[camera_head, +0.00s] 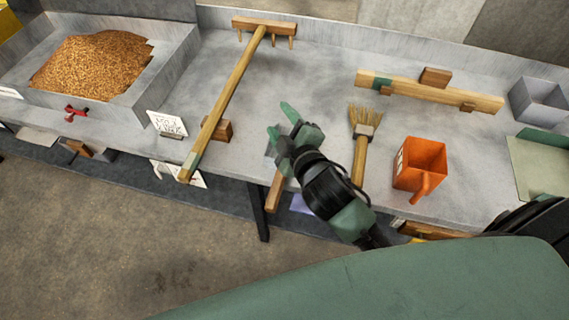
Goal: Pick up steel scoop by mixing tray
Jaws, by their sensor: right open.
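My right gripper (282,124) is open over the grey bench, its two green fingers pointing up and left. Beneath it lies a tool with a wooden handle (274,192) reaching over the bench's front edge. A little grey metal shows beside the gripper, so this looks like the steel scoop; most of its head is hidden by the gripper. I cannot tell whether the fingers touch it. A grey tray (120,106) heaped with brown grain (92,66) stands at the far left, apart from the gripper. My left gripper is not in view.
A long wooden rake (233,90) lies left of the gripper. To the right are a brush (362,140), an orange handled container (419,164), a wooden bar (430,92) and a grey open box (540,100). A white card (167,123) stands near the front edge.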

